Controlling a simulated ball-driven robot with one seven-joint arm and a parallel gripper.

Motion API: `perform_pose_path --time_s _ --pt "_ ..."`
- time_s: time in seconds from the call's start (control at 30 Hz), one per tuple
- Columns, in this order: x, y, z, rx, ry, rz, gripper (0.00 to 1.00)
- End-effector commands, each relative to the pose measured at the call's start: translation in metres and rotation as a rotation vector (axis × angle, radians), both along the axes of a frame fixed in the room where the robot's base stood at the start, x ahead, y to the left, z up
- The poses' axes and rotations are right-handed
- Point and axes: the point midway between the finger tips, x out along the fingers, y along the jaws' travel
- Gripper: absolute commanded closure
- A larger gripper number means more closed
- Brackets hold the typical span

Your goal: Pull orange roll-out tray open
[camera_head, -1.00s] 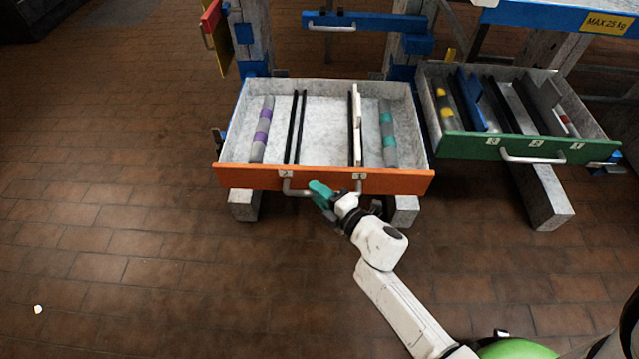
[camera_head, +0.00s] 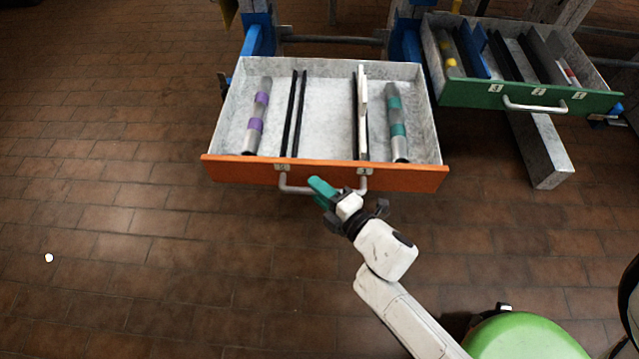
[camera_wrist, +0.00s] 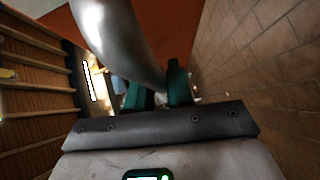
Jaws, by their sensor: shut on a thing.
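The orange roll-out tray (camera_head: 230,170) stands well out from the blue rack in the head view. Its grey interior holds a purple-banded cylinder, a teal-banded cylinder, black dividers and a pale strip. A metal bar handle (camera_head: 295,188) runs along the middle of its orange front. My gripper (camera_head: 321,190), with teal fingers, is shut on this handle near its middle. In the wrist view the handle (camera_wrist: 112,40) passes as a large bright bar at the teal fingers (camera_wrist: 157,92), with the orange front (camera_wrist: 185,25) behind it. The exact contact is partly hidden.
A green-fronted tray (camera_head: 470,94) with its own handle stands out at the right, close beside the orange tray. A grey beam (camera_head: 540,150) lies below it.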

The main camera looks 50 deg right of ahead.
Motion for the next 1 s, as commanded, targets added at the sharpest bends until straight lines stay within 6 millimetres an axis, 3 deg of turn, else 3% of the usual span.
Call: perform_pose_path --time_s 0.6,0.63,0.83,1.0 --pt "-0.0046 0.004 -0.0017 0.001 0.004 -0.003 1.0" --pt "-0.0046 0.004 -0.0017 0.001 0.004 -0.003 0.78" --pt "-0.0042 0.0041 -0.0011 0.001 0.002 -0.002 0.59" --pt "-0.0039 0.0042 -0.0005 0.0 0.001 -0.001 0.58"
